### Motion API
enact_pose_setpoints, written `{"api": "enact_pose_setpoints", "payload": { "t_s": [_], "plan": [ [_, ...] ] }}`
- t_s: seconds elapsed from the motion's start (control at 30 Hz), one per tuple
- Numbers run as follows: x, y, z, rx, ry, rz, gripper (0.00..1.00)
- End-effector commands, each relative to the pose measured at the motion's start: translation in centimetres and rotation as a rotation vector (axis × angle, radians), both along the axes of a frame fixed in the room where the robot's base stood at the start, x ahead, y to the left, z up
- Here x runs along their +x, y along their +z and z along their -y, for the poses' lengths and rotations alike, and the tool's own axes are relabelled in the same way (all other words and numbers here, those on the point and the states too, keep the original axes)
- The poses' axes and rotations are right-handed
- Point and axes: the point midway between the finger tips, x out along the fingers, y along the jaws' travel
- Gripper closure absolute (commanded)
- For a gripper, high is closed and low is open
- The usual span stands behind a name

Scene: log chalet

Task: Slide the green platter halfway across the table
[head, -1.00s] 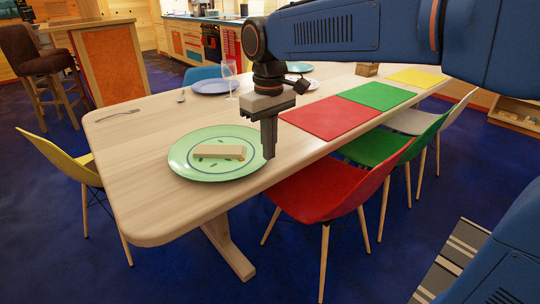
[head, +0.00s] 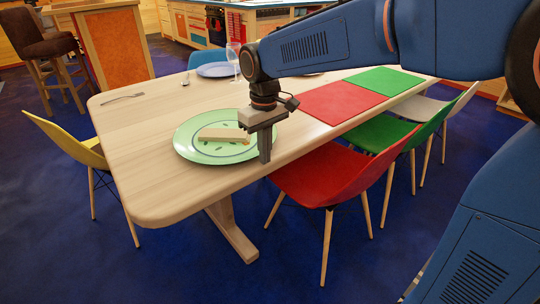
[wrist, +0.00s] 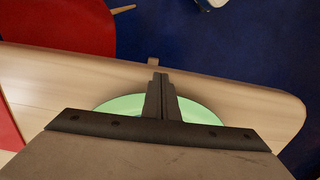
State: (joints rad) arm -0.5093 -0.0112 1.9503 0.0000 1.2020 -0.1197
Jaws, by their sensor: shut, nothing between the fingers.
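The green platter (head: 187,148) lies flat near the table's front edge, towards its left end. A pale block (head: 222,134) with a tan edge rests on it. My gripper (head: 264,158) is shut and empty, pointing down beside the platter's right rim. I cannot tell whether it touches the rim. The wrist view shows the shut fingers (wrist: 160,80) in front of the platter (wrist: 118,104), which my gripper's body partly hides. The wooden table (head: 150,180) has bare top left of the platter.
A red mat (head: 342,102) and a green mat (head: 383,82) lie farther right. A blue plate (head: 217,69), a wine glass (head: 233,62) and a fork (head: 122,97) are towards the back and left. A red chair (head: 325,180) stands at the front edge.

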Motion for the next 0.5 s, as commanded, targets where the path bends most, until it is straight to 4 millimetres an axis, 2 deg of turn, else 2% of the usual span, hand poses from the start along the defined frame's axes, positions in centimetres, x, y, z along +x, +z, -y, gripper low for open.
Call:
{"api": "enact_pose_setpoints", "payload": {
  "t_s": [0.5],
  "plan": [
    [0.64, -0.06, -0.46, -0.001, 0.0, -0.001, 1.0]
  ]
}}
